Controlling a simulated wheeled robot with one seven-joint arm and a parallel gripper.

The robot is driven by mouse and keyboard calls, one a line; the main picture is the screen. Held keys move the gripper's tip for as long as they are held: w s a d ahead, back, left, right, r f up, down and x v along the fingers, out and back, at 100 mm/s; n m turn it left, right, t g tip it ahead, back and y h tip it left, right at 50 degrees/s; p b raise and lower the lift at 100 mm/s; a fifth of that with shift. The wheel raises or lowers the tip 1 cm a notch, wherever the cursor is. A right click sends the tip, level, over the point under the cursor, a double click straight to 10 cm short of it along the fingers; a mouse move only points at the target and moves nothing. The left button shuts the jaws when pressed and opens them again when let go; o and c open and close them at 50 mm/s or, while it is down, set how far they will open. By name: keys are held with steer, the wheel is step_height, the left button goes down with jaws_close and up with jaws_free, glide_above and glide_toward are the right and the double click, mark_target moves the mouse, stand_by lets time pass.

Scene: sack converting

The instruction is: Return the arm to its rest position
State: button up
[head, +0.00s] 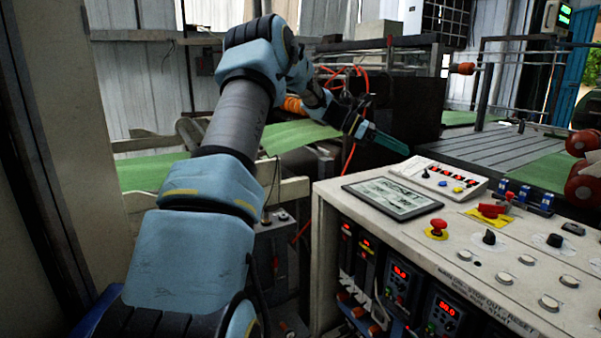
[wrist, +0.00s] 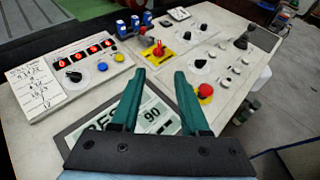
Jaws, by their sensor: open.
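My gripper (head: 383,138) is at the end of my blue arm, above and behind the far left corner of the control console (head: 330,195) in the head view. In the wrist view my gripper (wrist: 160,100) shows two green fingers spread apart with nothing between them. The fingers point over the console top (wrist: 222,88). A framed display panel (wrist: 157,118) lies below the fingers and is partly hidden by them. I see no contact between the fingers and the console.
The console carries a red mushroom button (head: 436,228), a red switch on a yellow plate (head: 490,211), a counter box (head: 436,178) and several knobs. Behind stands machinery with green sheet (head: 300,135) and loose orange cables. A wall post (head: 45,150) is close on the left.

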steer(key=s+a+f+m+t+y+b, duration=0.2)
steer(key=s+a+f+m+y, duration=0.2)
steer(key=s+a, duration=0.4)
steer(key=s+a+f+m+t+y+b, duration=0.1)
steer(key=s+a+f+m+y, duration=0.3)
steer(key=a, duration=1)
steer(key=s+a+f+m+t+y+b, duration=0.2)
steer(key=s+a+f+m, duration=0.5)
steer(key=s+a+f, duration=0.4)
steer(key=s+y+b, duration=0.1)
steer(key=s+y, duration=0.1)
steer(key=s, duration=0.1)
steer(key=shift+s+a+m+t+y, duration=0.15)
steer(key=shift+s+m+t+y, duration=0.15)
steer(key=shift+y, duration=0.1)
steer(key=shift+f, duration=0.1)
